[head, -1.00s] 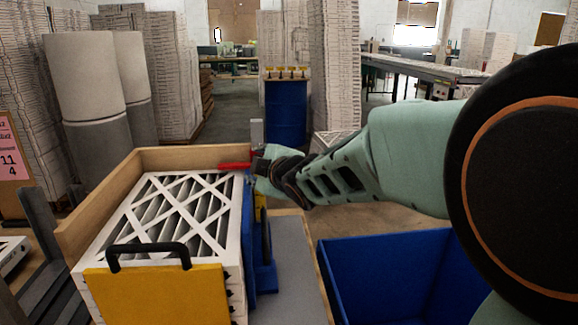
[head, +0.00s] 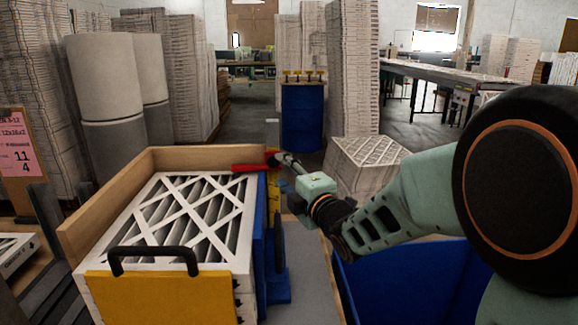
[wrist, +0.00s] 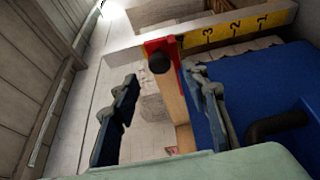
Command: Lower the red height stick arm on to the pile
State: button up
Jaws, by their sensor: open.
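The red height stick arm (head: 250,167) reaches over the back right corner of the filter pile (head: 185,220); I cannot tell whether it touches the top filter. In the wrist view its red end (wrist: 163,46) carries a black knob (wrist: 160,62) on the yellow numbered stick (wrist: 225,34). My gripper (head: 283,160) is just right of the red arm. In the wrist view my gripper (wrist: 163,108) has its two fingers wide apart, with the knob beyond and between them and nothing held.
The pile sits in a wooden-walled box (head: 190,158) with a yellow front panel (head: 160,298) and black handle. A blue bin (head: 400,285) stands at the right. Behind are a blue drum (head: 302,115) and stacked filters (head: 365,165).

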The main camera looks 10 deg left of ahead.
aim_at(274, 163)
jog(key=shift+x, duration=2.35)
grip_shut()
